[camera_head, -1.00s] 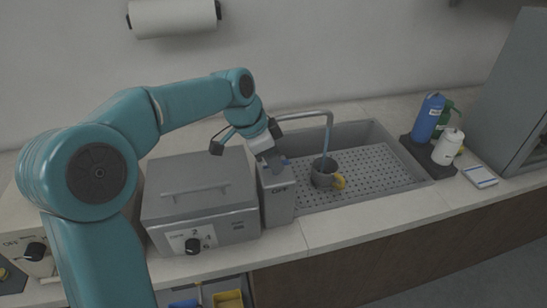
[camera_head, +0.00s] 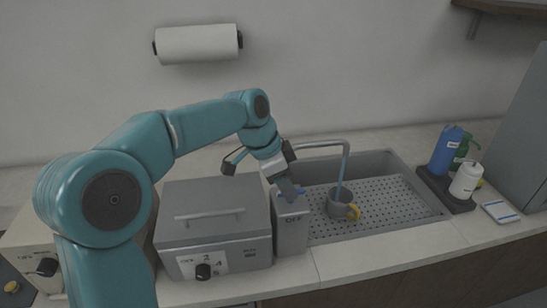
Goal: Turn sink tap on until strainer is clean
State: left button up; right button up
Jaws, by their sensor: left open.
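The sink (camera_head: 404,220) has a grey perforated floor. A bent grey tap (camera_head: 322,144) reaches over it. A thin blue stream of water (camera_head: 340,176) runs from the tap into a dark grey cup-shaped vessel with a yellow handle (camera_head: 340,203), probably the strainer. I cannot tell whether its inside is clean. A grey box marked OFF (camera_head: 291,232) stands at the sink's left end, with a blue part on its top. My left gripper (camera_head: 287,188) is open, at the top of this box; its fingertips partly hide the blue part, and contact is unclear. My right gripper is out of view.
A lidded grey heater with a dial (camera_head: 212,232) stands close left of the box. Blue, green and white bottles (camera_head: 447,152) stand on a dark tray (camera_head: 443,192) right of the sink. A paper roll (camera_head: 198,43) hangs on the wall.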

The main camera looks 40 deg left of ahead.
pick_arm(q)
jog(key=p+v, duration=0.1)
jog(key=v, duration=1.3)
jog(key=shift+r, duration=0.3)
